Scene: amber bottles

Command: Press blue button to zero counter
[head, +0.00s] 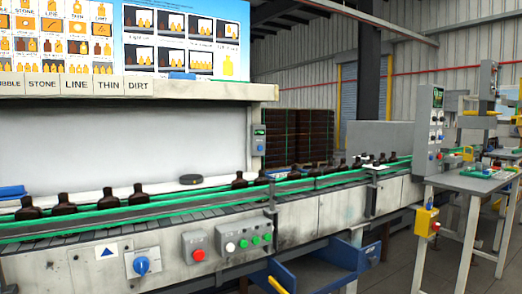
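A grey control panel (431,130) stands upright on the right-hand metal table. A small display with green digits (437,97) is near its top. Small buttons or knobs sit below the display, and a small blue one (431,156) is near the bottom. Another small grey box (259,139) on the post at mid-picture has a dark display and a blue spot low on its face. A large blue knob (141,265) is on the conveyor's front at the left. Neither of my grippers is in view.
A conveyor (135,215) with green rails carries several dark bottles (107,196) from left to centre. Its front has a red button (198,254) and green buttons (255,240). A yellow box (426,222) hangs by the table (470,182). A blue chute (315,276) juts out below.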

